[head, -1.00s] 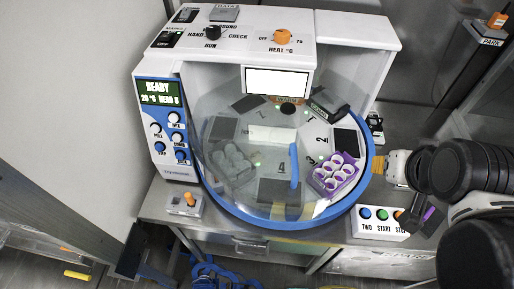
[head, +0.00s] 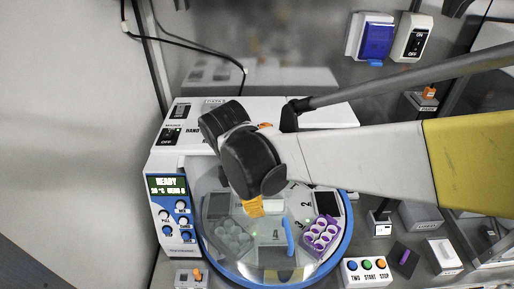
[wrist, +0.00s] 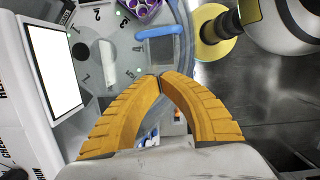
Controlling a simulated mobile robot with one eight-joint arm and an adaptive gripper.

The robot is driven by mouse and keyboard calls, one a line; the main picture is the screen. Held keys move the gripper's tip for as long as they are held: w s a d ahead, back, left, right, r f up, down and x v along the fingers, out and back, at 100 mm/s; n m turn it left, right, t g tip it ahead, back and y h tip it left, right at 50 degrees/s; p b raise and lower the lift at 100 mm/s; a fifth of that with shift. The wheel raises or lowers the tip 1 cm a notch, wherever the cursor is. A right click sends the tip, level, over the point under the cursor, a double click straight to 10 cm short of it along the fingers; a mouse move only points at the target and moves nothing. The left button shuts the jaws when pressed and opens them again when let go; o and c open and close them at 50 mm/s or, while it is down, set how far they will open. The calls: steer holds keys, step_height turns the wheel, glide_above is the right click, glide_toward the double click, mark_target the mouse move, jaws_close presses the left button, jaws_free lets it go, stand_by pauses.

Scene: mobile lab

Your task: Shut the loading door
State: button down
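The machine (head: 166,163) has a round carousel under a clear cover with a blue rim (head: 345,240). A blue upright handle (head: 288,237) shows at the front of the clear part, which looks like the loading door; I cannot tell how far open it is. My gripper (head: 254,208) hangs over the carousel, left of the blue handle. In the wrist view its yellow fingers (wrist: 160,78) meet at the tips with nothing seen between them. My arm hides the back of the carousel and part of the machine's top.
A purple rack (head: 320,236) sits on the carousel's right side. A button box (head: 366,272) stands at the front right and an orange-knobbed box (head: 191,277) at the front left. Small items lie on the bench to the right. A wall switch (head: 412,38) is at the back.

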steer(key=b, duration=0.2)
glide_toward(277, 238)
steer(key=a+f, duration=0.1)
steer(key=f, duration=0.1)
steer(key=shift+w+a+f, duration=0.1)
steer(key=shift+a+f, duration=0.25)
steer(key=shift+f, duration=0.05)
steer(key=d, duration=0.1)
steer(key=d+f, duration=0.1)
steer(key=d, duration=0.1)
steer(key=shift+d, duration=0.1)
steer(key=shift+w+d, duration=0.1)
steer(key=shift+d, duration=0.1)
steer(key=shift+d, duration=0.1)
